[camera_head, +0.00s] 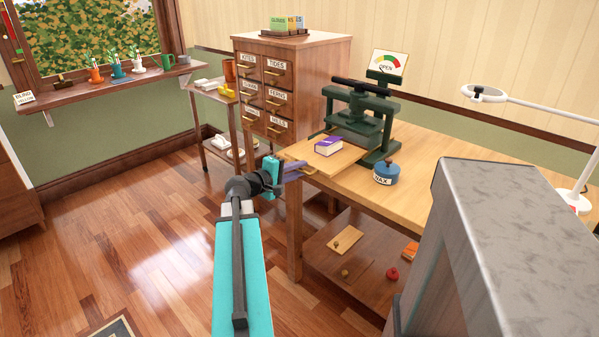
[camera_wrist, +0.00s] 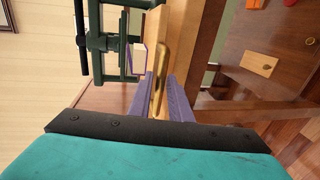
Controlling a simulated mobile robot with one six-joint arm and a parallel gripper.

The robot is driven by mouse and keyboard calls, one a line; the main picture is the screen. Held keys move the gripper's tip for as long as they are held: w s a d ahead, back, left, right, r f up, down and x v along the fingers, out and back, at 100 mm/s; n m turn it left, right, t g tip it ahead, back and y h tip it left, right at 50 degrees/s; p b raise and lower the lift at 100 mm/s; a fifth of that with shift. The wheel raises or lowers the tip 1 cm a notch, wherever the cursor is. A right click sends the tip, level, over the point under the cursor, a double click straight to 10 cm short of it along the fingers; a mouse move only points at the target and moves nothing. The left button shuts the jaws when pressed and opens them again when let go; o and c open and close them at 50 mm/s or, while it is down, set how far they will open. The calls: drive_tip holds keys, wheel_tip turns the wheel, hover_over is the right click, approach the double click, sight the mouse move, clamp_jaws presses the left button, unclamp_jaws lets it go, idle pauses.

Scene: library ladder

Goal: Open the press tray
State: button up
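The green press (camera_head: 362,115) stands on the wooden table. Its wooden tray (camera_head: 345,158) juts out from under the press toward my arm, with a purple book (camera_head: 328,146) lying on it. My gripper (camera_head: 293,171) is at the tray's outer edge. The press (camera_wrist: 112,42) also shows at upper left in the wrist view.
A blue wax pot (camera_head: 386,173) stands right of the tray. A drawer cabinet (camera_head: 290,85) is behind, close to the table's left end. A lower shelf (camera_head: 330,265) holds small items. A grey block (camera_head: 500,240) fills the right foreground. Floor at left is clear.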

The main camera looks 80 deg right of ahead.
drive_tip(key=shift+o, duration=0.9)
drive_tip(key=shift+s, duration=0.1)
drive_tip(key=shift+a, duration=0.2)
drive_tip(key=b+v, duration=0.3)
drive_tip(key=v, duration=0.5)
drive_tip(key=shift+w, duration=0.2)
drive_tip(key=b, duration=0.4)
drive_tip(key=shift+w+a+r, duration=0.1)
drive_tip(key=shift+w+a, duration=0.2)
drive_tip(key=b+v, duration=0.1)
drive_tip(key=b, duration=0.4)
drive_tip(key=shift+a, duration=0.3)
